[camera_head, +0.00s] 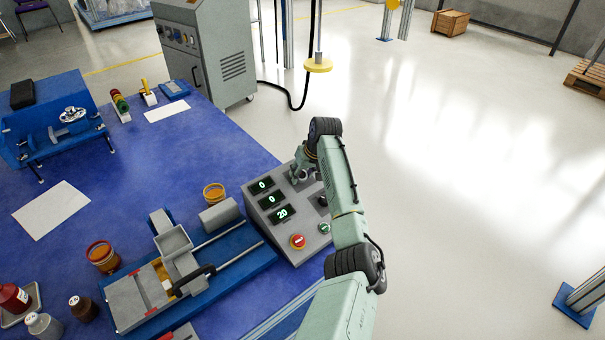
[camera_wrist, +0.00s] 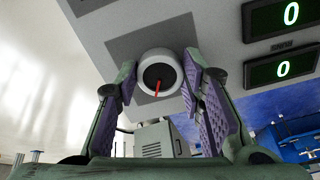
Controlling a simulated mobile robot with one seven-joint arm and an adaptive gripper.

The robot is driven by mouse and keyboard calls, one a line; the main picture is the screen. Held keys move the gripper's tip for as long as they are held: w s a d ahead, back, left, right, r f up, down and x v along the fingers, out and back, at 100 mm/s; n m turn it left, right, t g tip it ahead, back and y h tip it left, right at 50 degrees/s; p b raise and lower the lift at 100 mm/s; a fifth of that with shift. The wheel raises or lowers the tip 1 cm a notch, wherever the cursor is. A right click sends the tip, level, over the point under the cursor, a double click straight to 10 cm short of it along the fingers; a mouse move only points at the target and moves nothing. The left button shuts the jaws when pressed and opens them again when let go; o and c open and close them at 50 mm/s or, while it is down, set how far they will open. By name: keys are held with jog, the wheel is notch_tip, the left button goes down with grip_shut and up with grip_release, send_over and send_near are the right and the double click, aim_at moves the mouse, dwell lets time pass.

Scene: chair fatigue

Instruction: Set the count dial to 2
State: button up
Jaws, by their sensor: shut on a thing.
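The grey control box (camera_head: 290,225) stands on the blue table's right edge, its displays reading 0, 0 and 20 in the head view. My gripper (camera_head: 300,172) is at the panel's far end, beside the top display. In the wrist view, a round pale dial (camera_wrist: 160,76) with a dark face and a red pointer sits between my fingers (camera_wrist: 160,66), which are shut on it, one purple pad on each side. The pointer points toward the bottom of the wrist picture, slightly left. I cannot read any scale or label around the dial.
A black knob (camera_head: 323,200), a red button (camera_head: 297,241) and a green button (camera_head: 324,228) are on the same panel, close to my arm. A blue test rig (camera_head: 237,277) stands left of the box.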

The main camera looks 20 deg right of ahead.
jog(key=shift+n, duration=0.3)
jog(key=n+b, duration=0.1)
jog(key=n, duration=0.4)
jog(key=shift+f+n, duration=0.1)
jog(key=shift+n, duration=0.2)
jog(key=n+b, duration=0.1)
jog(key=n, duration=0.5)
jog(key=shift+d, duration=0.1)
jog(key=n+b, duration=0.2)
jog(key=n, duration=0.4)
jog(key=shift+w+n+g, duration=0.15)
jog(key=shift+n+g, duration=0.15)
jog(key=n+b, duration=0.1)
jog(key=n, duration=0.4)
jog(key=shift+n, duration=0.3)
jog(key=o, duration=1.1)
jog(key=shift+o, duration=0.2)
